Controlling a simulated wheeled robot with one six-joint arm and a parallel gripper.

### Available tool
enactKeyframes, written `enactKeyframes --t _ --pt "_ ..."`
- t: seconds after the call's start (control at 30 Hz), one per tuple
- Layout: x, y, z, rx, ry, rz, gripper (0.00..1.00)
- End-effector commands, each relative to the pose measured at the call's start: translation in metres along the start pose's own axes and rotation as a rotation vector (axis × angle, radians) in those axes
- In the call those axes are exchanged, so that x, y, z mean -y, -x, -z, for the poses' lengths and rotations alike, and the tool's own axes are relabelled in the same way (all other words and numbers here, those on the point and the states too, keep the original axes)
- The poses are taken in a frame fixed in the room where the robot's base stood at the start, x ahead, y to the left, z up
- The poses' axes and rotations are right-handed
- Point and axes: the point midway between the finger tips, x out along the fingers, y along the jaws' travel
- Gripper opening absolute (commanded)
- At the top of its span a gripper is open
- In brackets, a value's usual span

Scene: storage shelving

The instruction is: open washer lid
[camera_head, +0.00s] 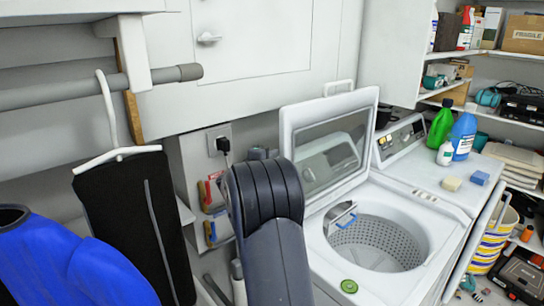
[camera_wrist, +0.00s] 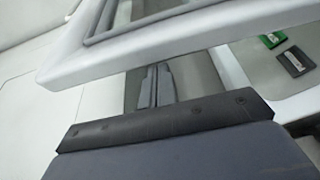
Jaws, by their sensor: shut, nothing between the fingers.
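The white washer (camera_head: 440,195) stands at the right of the head view. Its lid (camera_head: 325,108), a white frame around a window, is raised and leans back, and the round drum opening (camera_head: 380,243) is uncovered. In the wrist view the lid's pale edge (camera_wrist: 150,48) crosses the upper part of the picture. My gripper (camera_wrist: 156,84) shows there as narrow dark fingers, shut and empty, close to the lid's edge. I cannot tell whether they touch it. In the head view my arm hides the gripper.
A green bottle (camera_head: 441,125), a blue bottle (camera_head: 463,135), a small white bottle (camera_head: 445,153) and two sponges stand on the washer's right side. Dark clothing (camera_head: 130,220) hangs from a rail at left. Shelves with boxes fill the right. A wall outlet (camera_head: 217,141) is behind my arm.

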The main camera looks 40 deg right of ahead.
Motion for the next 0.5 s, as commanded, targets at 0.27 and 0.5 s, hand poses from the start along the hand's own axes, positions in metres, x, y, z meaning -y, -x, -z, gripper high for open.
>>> enactKeyframes --t 0.27,0.5 --pt "0.006 0.003 -0.01 0.001 -0.036 -0.013 0.0" --pt "0.005 0.008 -0.024 0.002 -0.083 -0.03 0.0"
